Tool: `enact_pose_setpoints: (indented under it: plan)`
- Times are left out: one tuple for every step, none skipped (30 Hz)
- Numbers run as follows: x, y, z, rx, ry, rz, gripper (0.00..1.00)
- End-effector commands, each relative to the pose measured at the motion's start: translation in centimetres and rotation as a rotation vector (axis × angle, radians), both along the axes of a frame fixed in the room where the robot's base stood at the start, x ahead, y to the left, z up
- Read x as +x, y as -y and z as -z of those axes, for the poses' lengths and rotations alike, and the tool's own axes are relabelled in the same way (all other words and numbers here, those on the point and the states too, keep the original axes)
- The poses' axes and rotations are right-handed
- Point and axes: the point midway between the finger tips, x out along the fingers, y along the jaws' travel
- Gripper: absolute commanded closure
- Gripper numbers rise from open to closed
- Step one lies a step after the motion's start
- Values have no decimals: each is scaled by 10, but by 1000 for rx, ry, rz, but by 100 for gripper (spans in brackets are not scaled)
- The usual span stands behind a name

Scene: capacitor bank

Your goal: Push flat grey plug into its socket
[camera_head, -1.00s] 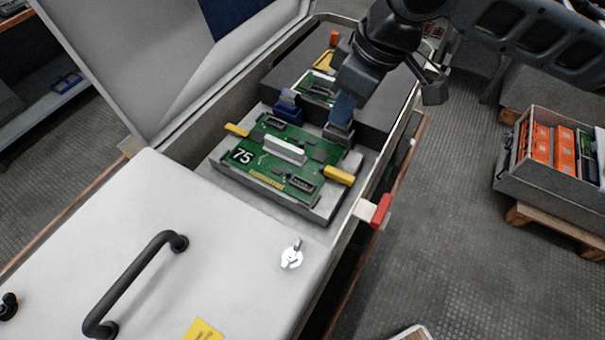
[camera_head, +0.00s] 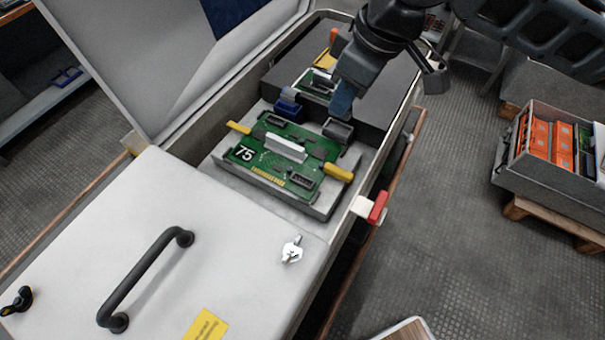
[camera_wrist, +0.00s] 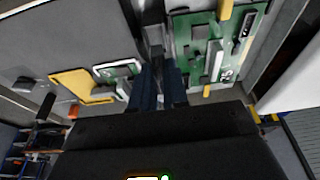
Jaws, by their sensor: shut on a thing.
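The flat grey plug (camera_head: 338,130) is at the back right edge of the green board marked 75 (camera_head: 322,153). My gripper (camera_head: 342,108) comes down on it from above and is shut on it. In the wrist view my two blue fingers (camera_wrist: 159,85) close on a grey piece (camera_wrist: 153,35) beside the green board (camera_wrist: 196,35). The socket's opening is hidden, so I cannot tell how deep the plug sits.
A blue connector (camera_head: 288,107) stands to the left of the plug. Yellow tabs (camera_head: 339,172) stick out at the board's sides. A smaller board (camera_head: 318,82) lies behind. The open lid (camera_head: 160,60) rises at the left; a red latch (camera_head: 377,207) juts out at the right.

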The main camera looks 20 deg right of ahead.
Motion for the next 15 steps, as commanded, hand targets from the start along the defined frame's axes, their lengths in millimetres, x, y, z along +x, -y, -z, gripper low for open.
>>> enact_pose_setpoints:
  plan:
    - [-1, -2, 0, 1, 0, -1, 100]
    - [-2, -4, 0, 1, 0, -1, 100]
    - [-3, -5, 0, 1, 0, -1, 100]
    - [-4, -6, 0, 1, 0, -1, 100]
    - [-5, -8, 0, 1, -1, -1, 100]
    - [-6, -9, 0, 1, -1, -2, 100]
    - [-7, -10, 0, 1, -1, -2, 100]
    - [-8, -11, 0, 1, -1, -2, 100]
    - [-9, -13, 0, 1, -2, -2, 100]
    - [-10, -14, 0, 1, -2, -2, 100]
    - [-11, -15, 0, 1, -2, -2, 100]
    - [-12, -16, 0, 1, -2, -1, 100]
    - [-12, -17, 0, 0, -1, -1, 100]
    - [-13, -18, 0, 1, 0, -1, 100]
    - [-14, -20, 0, 0, 0, -2, 100]
